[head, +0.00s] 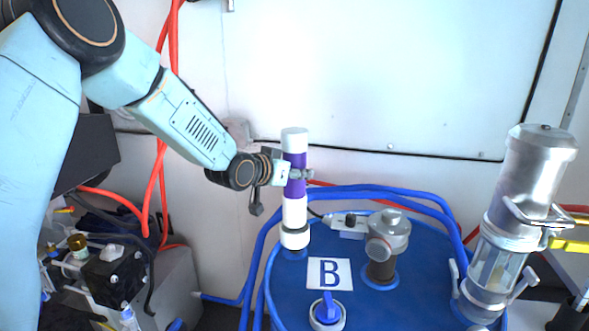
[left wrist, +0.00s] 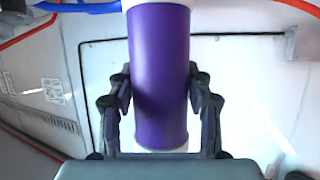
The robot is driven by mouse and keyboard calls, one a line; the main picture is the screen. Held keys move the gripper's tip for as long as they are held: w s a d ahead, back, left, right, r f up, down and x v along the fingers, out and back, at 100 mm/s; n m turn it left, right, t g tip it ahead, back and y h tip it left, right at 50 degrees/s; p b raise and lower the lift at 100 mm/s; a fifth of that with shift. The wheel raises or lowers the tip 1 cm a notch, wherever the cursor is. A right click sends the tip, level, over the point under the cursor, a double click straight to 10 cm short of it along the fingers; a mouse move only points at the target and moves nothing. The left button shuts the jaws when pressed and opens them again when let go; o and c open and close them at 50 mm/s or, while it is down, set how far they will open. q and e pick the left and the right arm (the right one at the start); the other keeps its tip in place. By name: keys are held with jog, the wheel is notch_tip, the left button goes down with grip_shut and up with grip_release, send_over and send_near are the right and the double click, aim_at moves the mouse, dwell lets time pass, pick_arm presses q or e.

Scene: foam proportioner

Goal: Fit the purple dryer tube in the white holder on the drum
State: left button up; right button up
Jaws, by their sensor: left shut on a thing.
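The dryer tube (head: 295,188) is purple with white ends and stands upright over the blue drum (head: 337,277). My left gripper (head: 297,174) is shut on its purple middle. In the left wrist view the purple tube (left wrist: 160,60) runs between both fingers of my left gripper (left wrist: 161,105). My right gripper is not in view.
Right of the holder are a grey metal fitting (head: 388,238) on the drum and a tall clear-and-metal filter (head: 495,260). Blue hoses (head: 370,190) run behind.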

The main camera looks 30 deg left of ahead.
aim_at(295, 185)
pick_arm(q)
jog(key=f+b, duration=0.2)
jog(key=f, duration=0.1)
jog(key=shift+w+d+f, duration=0.1)
jog(key=shift+w+d, duration=0.05)
jog(key=shift+w, duration=0.05)
jog(key=shift+a+f+b, duration=0.35)
jog(key=shift+f, duration=0.15)
jog(key=shift+d+r, duration=0.15)
jog(key=shift+d, duration=0.25)
jog(key=shift+a, duration=0.35)
jog(key=shift+d, duration=0.35)
jog(key=shift+a, duration=0.2)
